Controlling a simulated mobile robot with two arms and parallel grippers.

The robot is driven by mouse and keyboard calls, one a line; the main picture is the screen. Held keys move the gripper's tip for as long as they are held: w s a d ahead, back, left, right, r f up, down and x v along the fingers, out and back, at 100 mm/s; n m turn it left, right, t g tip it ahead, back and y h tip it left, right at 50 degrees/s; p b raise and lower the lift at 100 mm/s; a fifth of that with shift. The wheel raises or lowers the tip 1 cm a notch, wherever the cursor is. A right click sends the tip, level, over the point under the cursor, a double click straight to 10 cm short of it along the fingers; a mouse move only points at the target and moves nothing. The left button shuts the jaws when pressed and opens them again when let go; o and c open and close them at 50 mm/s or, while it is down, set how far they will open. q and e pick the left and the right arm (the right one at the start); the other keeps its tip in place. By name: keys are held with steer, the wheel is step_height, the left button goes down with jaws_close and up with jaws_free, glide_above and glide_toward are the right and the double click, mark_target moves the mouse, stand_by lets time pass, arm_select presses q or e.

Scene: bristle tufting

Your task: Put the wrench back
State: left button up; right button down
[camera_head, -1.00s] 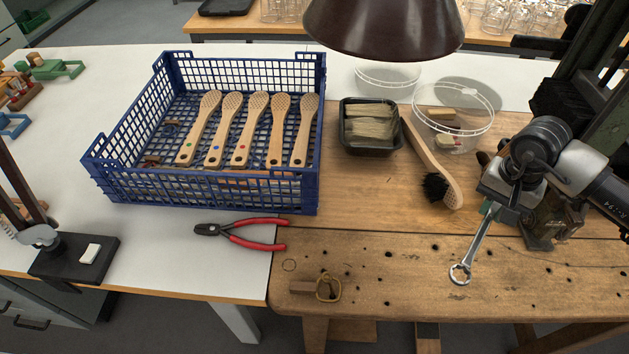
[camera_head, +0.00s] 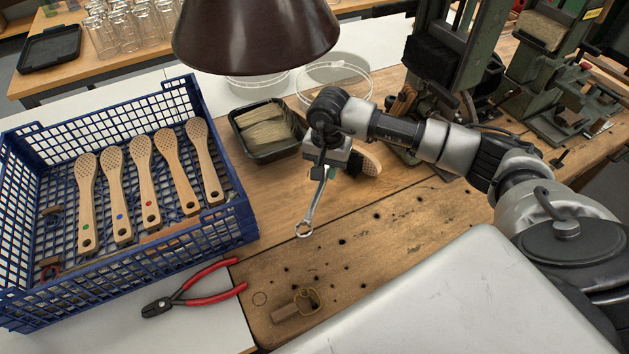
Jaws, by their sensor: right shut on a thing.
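The wrench (camera_head: 314,207) is a silver ring-ended tool hanging down at a slant from my right gripper (camera_head: 326,160). My right gripper is shut on its upper end, and the jaws hide that end. The wrench's ring end is over the wooden bench (camera_head: 400,230), seemingly a little above the surface. My left gripper is not in view.
A blue crate (camera_head: 243,205) with several wooden brush blanks stands at left. Red-handled pliers (camera_head: 205,295) lie beside it. A black tray of bristle bundles (camera_head: 240,125), a brush (camera_head: 370,160) and a dark lamp shade (camera_head: 255,35) are near my gripper. Green machines (camera_head: 540,75) stand back right.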

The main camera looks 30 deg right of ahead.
steer(key=shift+w+a+f, duration=0.25)
steer(key=shift+a+f, duration=0.15)
steer(key=shift+a, duration=0.2)
steer(key=shift+w+a+f, duration=0.2)
steer(key=shift+a+f, duration=0.15)
steer(key=shift+a, duration=0.2)
step_height(320, 180, down, 4)
steer(key=shift+r+p, duration=0.1)
steer(key=shift+p, duration=0.45)
steer(key=shift+f+b, duration=0.2)
steer(key=shift+b, duration=0.1)
steer(key=c, duration=1)
jaws_free()
steer(key=shift+r, duration=0.15)
